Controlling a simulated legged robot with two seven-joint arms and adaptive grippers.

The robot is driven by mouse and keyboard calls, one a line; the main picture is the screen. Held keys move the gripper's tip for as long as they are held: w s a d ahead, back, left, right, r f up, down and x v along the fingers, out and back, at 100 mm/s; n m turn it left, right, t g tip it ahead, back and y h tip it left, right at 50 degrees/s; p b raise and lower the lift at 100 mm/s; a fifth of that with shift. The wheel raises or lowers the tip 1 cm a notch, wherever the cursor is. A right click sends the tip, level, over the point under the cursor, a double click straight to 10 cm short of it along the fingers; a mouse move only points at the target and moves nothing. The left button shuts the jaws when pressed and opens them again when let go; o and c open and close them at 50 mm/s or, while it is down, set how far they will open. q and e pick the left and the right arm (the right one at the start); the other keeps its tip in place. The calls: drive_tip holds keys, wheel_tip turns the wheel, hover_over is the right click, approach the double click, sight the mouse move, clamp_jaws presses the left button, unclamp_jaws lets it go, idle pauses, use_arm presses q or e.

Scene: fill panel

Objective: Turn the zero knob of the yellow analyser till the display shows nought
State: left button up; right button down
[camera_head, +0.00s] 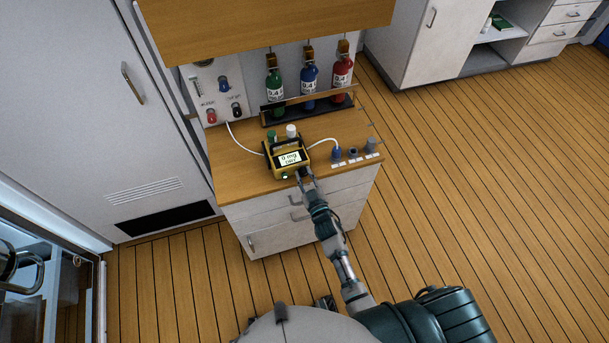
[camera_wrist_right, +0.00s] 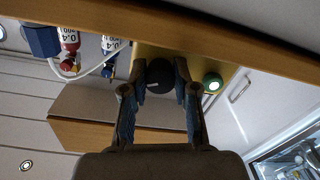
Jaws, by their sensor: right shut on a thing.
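The yellow analyser (camera_head: 272,163) stands on the wooden counter top near its front edge. Its lit display (camera_head: 290,158) seems to read "0 mg", with a smaller line below that I cannot read surely. My right gripper (camera_head: 303,175) is at the analyser's front face, at its lower right. In the right wrist view, the fingers of my right gripper (camera_wrist_right: 160,85) are closed on the dark round zero knob (camera_wrist_right: 160,73). The head view hides the knob behind the gripper. A green lit button (camera_wrist_right: 212,83) sits beside it on the same face. My left gripper is not in view.
Green (camera_head: 274,80), blue (camera_head: 310,75) and red (camera_head: 341,72) bottles stand in a rack behind the analyser. A blue fitting (camera_head: 337,154) on a white tube and grey fittings are to its right. A valve panel (camera_head: 215,88) is at the back left. The wooden counter (camera_head: 235,165) has bare room left.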

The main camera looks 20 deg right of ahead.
drive_tip(key=c, duration=0.9)
unclamp_jaws()
drive_tip(key=shift+o, duration=0.2)
drive_tip(key=s, duration=1.2)
drive_tip(key=shift+d, duration=0.4)
